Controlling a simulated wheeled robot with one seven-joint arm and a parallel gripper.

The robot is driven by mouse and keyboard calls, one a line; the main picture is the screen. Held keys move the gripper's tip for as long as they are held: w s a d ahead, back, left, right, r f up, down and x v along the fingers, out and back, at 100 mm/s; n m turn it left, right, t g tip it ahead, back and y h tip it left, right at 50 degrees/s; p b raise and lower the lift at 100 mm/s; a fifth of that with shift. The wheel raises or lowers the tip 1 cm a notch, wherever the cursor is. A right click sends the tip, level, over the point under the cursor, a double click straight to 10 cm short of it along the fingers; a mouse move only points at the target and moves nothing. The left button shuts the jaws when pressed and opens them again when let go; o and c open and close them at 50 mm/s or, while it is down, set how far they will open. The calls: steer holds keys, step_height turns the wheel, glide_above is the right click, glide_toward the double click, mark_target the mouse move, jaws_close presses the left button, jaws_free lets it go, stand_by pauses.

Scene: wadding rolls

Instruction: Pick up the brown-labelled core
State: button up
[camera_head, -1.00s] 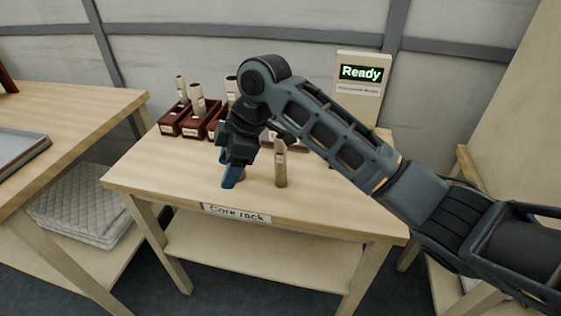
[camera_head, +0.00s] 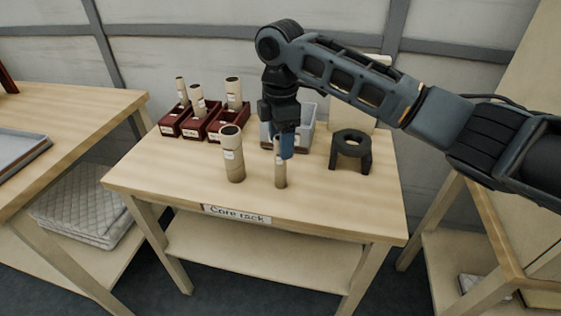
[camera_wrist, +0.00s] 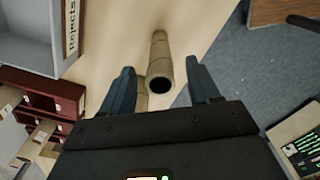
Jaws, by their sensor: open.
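A slim tan core (camera_head: 280,176) stands upright on the table near its front edge. My gripper (camera_head: 286,155) points down at its top, and a blue finger partly covers it. In the wrist view the core (camera_wrist: 159,55) shows its dark open end between the two spread fingers (camera_wrist: 162,88). My gripper is open, with visible gaps on both sides of the core. A thicker core (camera_head: 233,160) with a pale label stands upright to the left. I cannot make out a brown label on either core.
Dark red boxes (camera_head: 172,126) with upright cores stand at the back left. A grey bin (camera_head: 306,122) stands behind my gripper, its Rejects sign (camera_wrist: 71,27) in the wrist view. A dark ring-topped stand (camera_head: 350,150) is to the right. The table's front (camera_head: 170,190) is clear.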

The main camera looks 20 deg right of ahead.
mark_target(280, 163)
step_height(280, 163, down, 3)
steer(key=shift+r, duration=0.1)
steer(key=shift+c, duration=0.2)
steer(key=c, duration=1.1)
